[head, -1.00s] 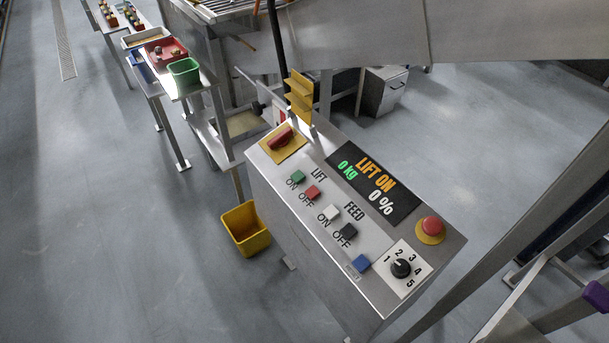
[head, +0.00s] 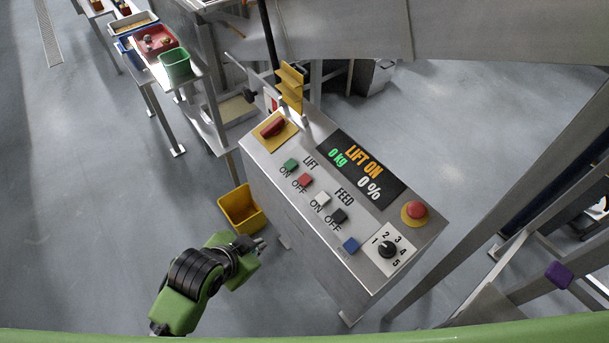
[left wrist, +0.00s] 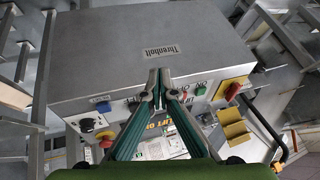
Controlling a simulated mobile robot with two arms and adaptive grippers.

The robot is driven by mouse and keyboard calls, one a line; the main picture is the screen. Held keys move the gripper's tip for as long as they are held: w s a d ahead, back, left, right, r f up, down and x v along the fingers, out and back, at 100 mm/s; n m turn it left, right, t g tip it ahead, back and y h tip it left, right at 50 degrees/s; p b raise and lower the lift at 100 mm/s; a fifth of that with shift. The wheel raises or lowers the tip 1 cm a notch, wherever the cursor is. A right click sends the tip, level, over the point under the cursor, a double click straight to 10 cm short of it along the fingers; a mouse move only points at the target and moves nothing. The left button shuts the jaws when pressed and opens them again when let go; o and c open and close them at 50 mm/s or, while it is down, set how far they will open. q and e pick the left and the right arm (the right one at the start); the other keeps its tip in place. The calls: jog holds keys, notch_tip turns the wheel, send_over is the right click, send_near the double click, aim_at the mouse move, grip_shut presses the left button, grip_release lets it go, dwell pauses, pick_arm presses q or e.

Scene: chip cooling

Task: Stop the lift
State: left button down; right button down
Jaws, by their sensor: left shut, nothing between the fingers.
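The grey control cabinet (head: 281,216) stands in the middle of the head view. Its display (head: 360,167) reads LIFT ON, 0 kg and 0 %. The red lift OFF button (head: 306,180) sits beside the green lift ON button (head: 291,165). My left gripper (head: 262,242) is shut and empty, left of the cabinet's front and apart from the buttons. In the left wrist view my left gripper (left wrist: 159,75) points at the cabinet (left wrist: 120,45), with the green button (left wrist: 200,89) just beyond to the right. My right gripper is not in view.
The panel also has white (head: 323,199), black (head: 338,215) and blue (head: 351,245) buttons, a rotary dial (head: 388,250), a red emergency button (head: 416,209) and a red switch (head: 273,127). A yellow bin (head: 240,208) stands on the floor by the cabinet. Floor at left is clear.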

pick_arm(q)
jog(key=w+d+r+m+t+h, duration=0.2)
jog(key=w+d+r+m+h, duration=0.1)
jog(key=w+d+r+m, duration=0.4)
jog(key=m+h, duration=0.3)
jog(key=m, duration=1.5)
send_over(305, 180)
jog(key=s+a, duration=0.3)
jog(key=shift+w+a+r+m, duration=0.15)
jog(key=shift+w+a+m, duration=0.2)
jog(key=shift+a, duration=0.1)
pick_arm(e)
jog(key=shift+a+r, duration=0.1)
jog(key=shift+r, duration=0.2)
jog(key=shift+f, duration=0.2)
